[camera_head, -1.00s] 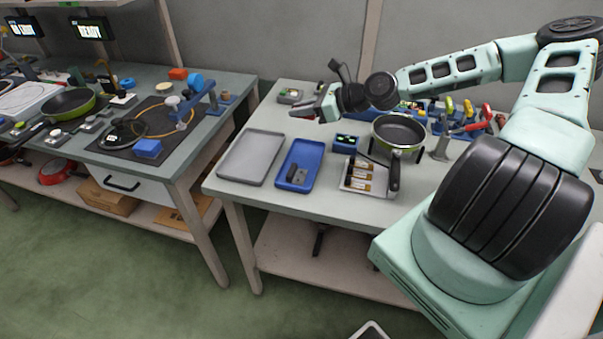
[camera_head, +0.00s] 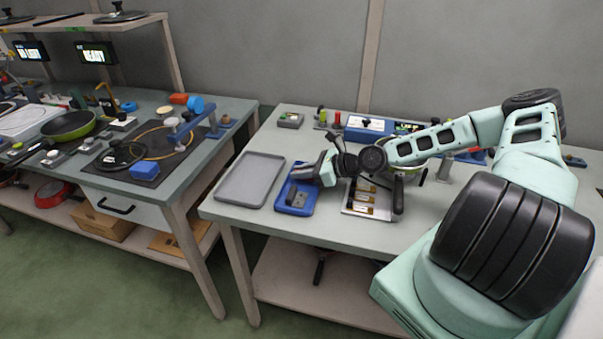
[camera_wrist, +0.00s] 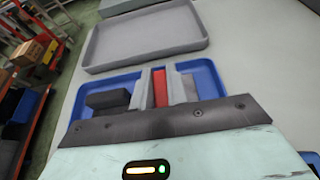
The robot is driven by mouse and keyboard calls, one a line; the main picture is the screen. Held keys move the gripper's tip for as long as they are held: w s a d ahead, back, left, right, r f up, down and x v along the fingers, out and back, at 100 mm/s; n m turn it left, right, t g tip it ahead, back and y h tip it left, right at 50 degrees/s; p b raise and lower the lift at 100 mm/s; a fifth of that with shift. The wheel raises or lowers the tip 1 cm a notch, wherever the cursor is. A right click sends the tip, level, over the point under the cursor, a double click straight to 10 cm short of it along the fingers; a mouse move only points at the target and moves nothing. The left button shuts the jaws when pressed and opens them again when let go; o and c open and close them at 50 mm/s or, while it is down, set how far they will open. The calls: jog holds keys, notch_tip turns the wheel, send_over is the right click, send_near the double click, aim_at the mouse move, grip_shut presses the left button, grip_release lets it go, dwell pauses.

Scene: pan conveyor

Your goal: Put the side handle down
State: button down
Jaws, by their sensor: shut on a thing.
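My gripper (camera_wrist: 161,88) is shut on a narrow red piece, which I take to be the side handle (camera_wrist: 160,86); only a strip of it shows between the two grey fingers. In the head view my gripper (camera_head: 306,171) is over the far part of the blue tray (camera_head: 282,207), and the held piece cannot be made out there. In the wrist view the blue tray (camera_wrist: 78,106) lies beneath and around the fingers. A dark grey block (camera_wrist: 108,99) sits in its left part. I cannot tell whether the held piece touches the tray floor.
An empty grey tray (camera_head: 279,163) is left of the blue tray. A blue box (camera_head: 366,123) stands farther back. Bare table lies before the trays.

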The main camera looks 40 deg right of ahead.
jog(key=shift+f, duration=0.35)
jog(key=shift+f, duration=0.15)
jog(key=c, duration=1.4)
grip_release()
